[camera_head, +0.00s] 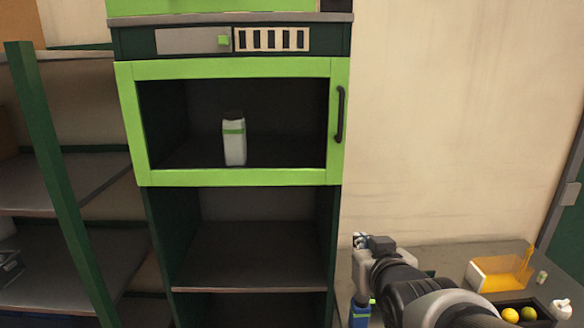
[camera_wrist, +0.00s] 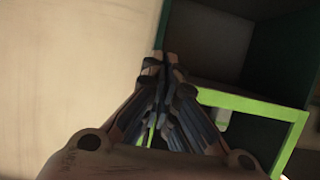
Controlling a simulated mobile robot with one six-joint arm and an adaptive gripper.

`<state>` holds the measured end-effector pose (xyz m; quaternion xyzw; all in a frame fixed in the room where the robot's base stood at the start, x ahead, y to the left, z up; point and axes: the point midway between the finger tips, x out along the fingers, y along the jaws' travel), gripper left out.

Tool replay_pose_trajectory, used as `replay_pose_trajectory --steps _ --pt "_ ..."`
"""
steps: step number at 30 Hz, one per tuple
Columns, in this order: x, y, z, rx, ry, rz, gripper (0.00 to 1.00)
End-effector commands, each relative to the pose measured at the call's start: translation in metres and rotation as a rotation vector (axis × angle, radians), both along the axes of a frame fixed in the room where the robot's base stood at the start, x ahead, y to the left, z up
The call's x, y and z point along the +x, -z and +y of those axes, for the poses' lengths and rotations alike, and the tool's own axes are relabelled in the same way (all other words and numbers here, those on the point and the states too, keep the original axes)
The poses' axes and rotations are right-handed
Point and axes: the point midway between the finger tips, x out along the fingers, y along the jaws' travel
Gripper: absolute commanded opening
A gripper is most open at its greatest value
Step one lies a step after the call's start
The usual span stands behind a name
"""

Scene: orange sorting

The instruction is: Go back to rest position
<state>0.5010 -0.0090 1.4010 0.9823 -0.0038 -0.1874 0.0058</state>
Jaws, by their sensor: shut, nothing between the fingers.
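My gripper (camera_wrist: 163,65) is shut and empty in the wrist view, its fingers together in front of the wall and the cabinet edge. In the head view my arm reaches in from the lower right, and the gripper end (camera_head: 360,240) is partly hidden by the wrist. It is to the right of the green-framed cabinet (camera_head: 235,177) and apart from it. A white carton with a green band (camera_head: 234,143) stands upright inside the cabinet, behind the framed door with a black handle (camera_head: 340,115).
A table (camera_head: 430,258) at the lower right bears an orange container (camera_head: 500,272), a dark tray (camera_head: 545,310) with an orange and a yellow-green fruit, a blue bottle (camera_head: 361,312) and a white object (camera_head: 561,309). Shelves (camera_head: 80,180) stand at the left. Bare wall (camera_head: 450,130) lies right of the cabinet.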

Motion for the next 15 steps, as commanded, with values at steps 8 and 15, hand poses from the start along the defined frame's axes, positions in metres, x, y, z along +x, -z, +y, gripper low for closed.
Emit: replay_pose_trajectory --steps 8,15 --pt "-0.139 0.115 0.002 0.003 0.016 0.446 0.00" --pt "-0.238 0.170 0.007 0.012 0.007 0.720 0.00"
